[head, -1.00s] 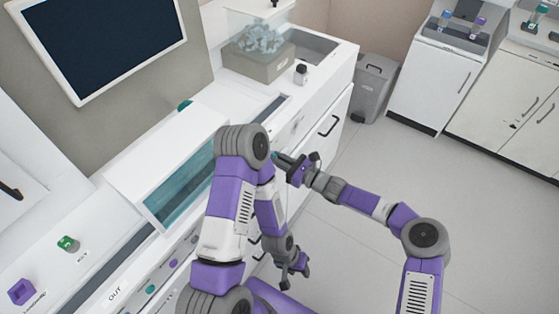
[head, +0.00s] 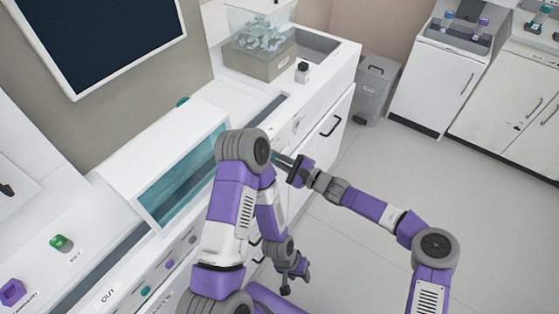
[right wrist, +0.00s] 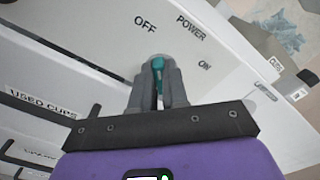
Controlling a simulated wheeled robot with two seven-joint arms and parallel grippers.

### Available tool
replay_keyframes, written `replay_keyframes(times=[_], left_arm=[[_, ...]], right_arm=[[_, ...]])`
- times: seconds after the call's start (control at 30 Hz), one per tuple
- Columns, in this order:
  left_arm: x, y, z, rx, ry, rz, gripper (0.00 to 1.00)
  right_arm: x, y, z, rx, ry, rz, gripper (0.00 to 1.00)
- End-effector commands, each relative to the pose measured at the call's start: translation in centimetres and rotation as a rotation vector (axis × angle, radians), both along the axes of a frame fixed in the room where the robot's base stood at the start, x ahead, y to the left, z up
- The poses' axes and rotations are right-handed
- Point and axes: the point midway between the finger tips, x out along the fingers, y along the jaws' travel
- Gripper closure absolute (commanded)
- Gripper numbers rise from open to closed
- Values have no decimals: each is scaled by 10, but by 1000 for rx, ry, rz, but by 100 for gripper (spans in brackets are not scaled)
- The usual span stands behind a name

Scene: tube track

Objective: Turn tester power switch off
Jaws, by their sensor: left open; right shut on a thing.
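The white tester (head: 145,160) has a teal window in its upper part and runs along the left side of the head view. Its power switch, a teal lever (right wrist: 158,65), shows in the right wrist view on a white panel marked OFF, POWER and ON. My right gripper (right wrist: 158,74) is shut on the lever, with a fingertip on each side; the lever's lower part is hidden. In the head view my right gripper (head: 287,163) is at the machine's front face. My left gripper (head: 292,280) hangs lower, open and empty, apart from the machine.
A small green-capped item (head: 62,243) and a purple holder (head: 12,291) sit at the lower left. A grey box (head: 258,62) and a small dark-capped bottle (head: 302,72) stand on the counter behind. A grey bin (head: 374,90) stands beyond. The floor (head: 420,175) at right is clear.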

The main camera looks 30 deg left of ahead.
Motion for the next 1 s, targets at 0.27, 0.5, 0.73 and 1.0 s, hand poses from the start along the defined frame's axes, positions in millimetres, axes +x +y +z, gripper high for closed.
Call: replay_keyframes(times=[0.27,0.5,0.73,1.0], left_arm=[[0,0,-2,0,0,0,57],[0,0,-2,0,0,0,57],[0,0,-2,0,0,0,57],[0,0,-1,0,0,0,57]], right_arm=[[0,0,-1,-3,-33,-1,100],[0,0,0,-3,-35,-1,100],[0,0,0,-3,-33,-1,63],[0,0,0,-3,-32,0,61]])
